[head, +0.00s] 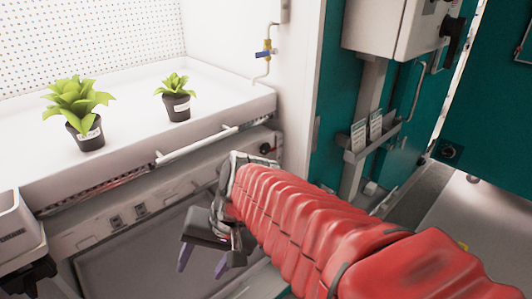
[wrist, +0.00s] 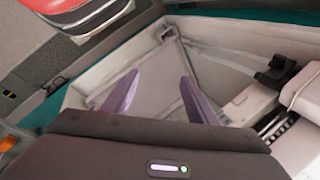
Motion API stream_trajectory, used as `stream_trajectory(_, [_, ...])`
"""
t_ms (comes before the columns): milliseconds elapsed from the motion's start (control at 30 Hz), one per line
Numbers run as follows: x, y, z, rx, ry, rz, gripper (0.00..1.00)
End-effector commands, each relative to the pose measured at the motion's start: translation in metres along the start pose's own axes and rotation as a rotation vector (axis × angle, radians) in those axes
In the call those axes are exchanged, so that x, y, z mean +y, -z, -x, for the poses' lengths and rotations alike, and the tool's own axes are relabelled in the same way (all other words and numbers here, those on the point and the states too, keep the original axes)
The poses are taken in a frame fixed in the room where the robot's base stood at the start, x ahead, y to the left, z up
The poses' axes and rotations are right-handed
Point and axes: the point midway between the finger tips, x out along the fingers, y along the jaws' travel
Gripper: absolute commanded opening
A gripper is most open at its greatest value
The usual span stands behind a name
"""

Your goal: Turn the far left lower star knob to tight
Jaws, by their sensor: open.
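My gripper (head: 203,262) hangs in front of the white chamber's lower front in the head view, its two purple fingers pointing down and spread apart. In the wrist view the fingers (wrist: 158,82) are apart with nothing between them. No star knob can be made out for certain. A black knob-like part (wrist: 275,70) shows at the right in the wrist view, beside a pale housing and clear of the fingers. In the head view a black part (head: 28,274) sits at the lower left edge, left of my gripper; its shape is cut off.
A white tray (head: 205,108) holds two potted plants (head: 82,132) (head: 177,105). A white bar handle (head: 196,145) juts from the chamber front near my arm. A grey box (head: 15,235) stands at the left. A teal cabinet (head: 335,90) with a card holder (head: 371,138) stands right.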

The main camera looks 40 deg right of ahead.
Motion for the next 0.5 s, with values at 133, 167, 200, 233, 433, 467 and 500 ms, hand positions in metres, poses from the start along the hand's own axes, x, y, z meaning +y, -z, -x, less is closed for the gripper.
stream_trajectory(133, [-0.001, 0.018, -0.008, -0.086, 0.111, -0.267, 0.53])
stream_trajectory(167, [-0.002, 0.023, -0.009, -0.1, 0.136, -0.32, 0.53])
stream_trajectory(200, [-0.003, 0.029, -0.01, -0.12, 0.171, -0.389, 0.53])
stream_trajectory(233, [-0.004, 0.034, -0.01, -0.135, 0.197, -0.439, 0.53])
stream_trajectory(433, [-0.001, 0.081, -0.006, -0.213, 0.396, -0.779, 0.53])
stream_trajectory(467, [0.002, 0.089, -0.005, -0.221, 0.429, -0.829, 0.53])
stream_trajectory(500, [0.004, 0.1, -0.002, -0.235, 0.475, -0.896, 0.53])
